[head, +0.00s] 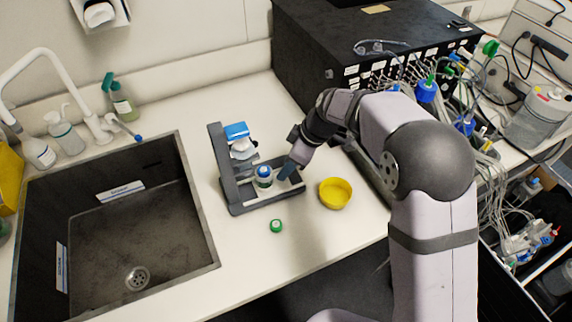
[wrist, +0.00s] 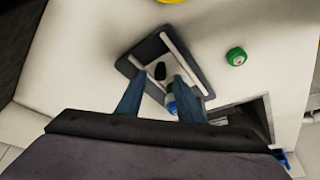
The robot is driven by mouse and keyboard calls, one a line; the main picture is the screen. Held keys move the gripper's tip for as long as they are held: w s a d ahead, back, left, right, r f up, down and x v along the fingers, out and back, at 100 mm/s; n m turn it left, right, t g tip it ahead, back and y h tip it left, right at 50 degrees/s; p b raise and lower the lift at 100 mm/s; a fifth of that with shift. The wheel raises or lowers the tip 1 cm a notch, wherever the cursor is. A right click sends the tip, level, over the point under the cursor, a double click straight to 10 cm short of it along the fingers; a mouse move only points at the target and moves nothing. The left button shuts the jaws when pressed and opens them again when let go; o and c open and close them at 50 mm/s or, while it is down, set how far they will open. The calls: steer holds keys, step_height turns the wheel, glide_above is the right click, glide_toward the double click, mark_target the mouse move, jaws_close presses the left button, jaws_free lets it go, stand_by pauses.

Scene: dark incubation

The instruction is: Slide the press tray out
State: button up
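The grey press (head: 218,160) stands upright on the white counter, to the right of the sink. Its low dark tray (head: 268,203) extends toward the right at the base; in the wrist view the tray (wrist: 150,48) is a dark frame with pale bars. A bottle with a blue cap (head: 264,171) stands in the tray area. My gripper (head: 286,172) is low at the tray's right end. In the wrist view my gripper's (wrist: 159,80) two blue fingers are apart, with a small black knob (wrist: 160,71) between or just beyond their tips. Contact cannot be told.
A green cap (head: 276,226) lies in front of the press, and a yellow bowl (head: 335,194) stands to its right. The sink (head: 120,230) is at left. A large black box (head: 360,50) and tubing stand behind. The counter in front is mostly clear.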

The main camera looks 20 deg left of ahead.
steer(key=shift+x, duration=0.85)
steer(key=shift+r, duration=0.1)
jaws_close()
steer(key=shift+w+d, duration=0.3)
steer(key=shift+w, duration=0.05)
steer(key=shift+w+d+b, duration=0.8)
steer(key=shift+w+d, duration=0.2)
steer(key=shift+d, duration=0.05)
jaws_free()
steer(key=shift+d, duration=0.1)
